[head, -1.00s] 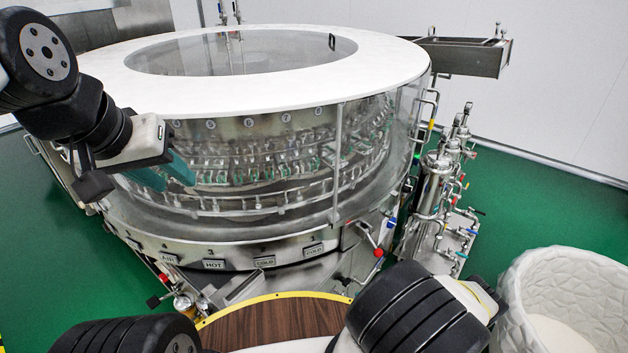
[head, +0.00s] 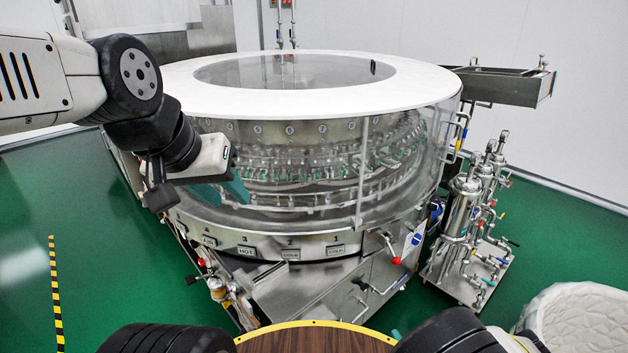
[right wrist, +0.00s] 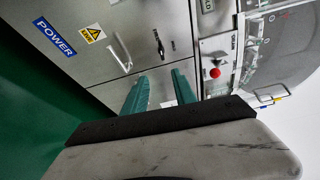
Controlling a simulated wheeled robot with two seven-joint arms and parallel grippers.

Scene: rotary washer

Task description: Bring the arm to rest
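My left arm comes in from the left in the head view. Its gripper (head: 222,191) hangs in front of the washer's clear side wall, with its teal fingers apart and nothing between them. Whether the fingers touch the wall I cannot tell. My right arm shows only in part at the bottom edge of the head view, and its gripper is out of that picture. In the right wrist view, the right gripper (right wrist: 160,90) has two teal fingers apart and empty, pointing toward a steel cabinet (right wrist: 150,20) with a POWER label.
The round washer (head: 310,100) with a white top ring fills the middle. Steel filter cylinders (head: 470,215) stand at its right. A white textured basket (head: 585,325) is at lower right. A wooden round top with yellow rim (head: 315,338) is at the bottom. Green floor (head: 110,260) is open at left.

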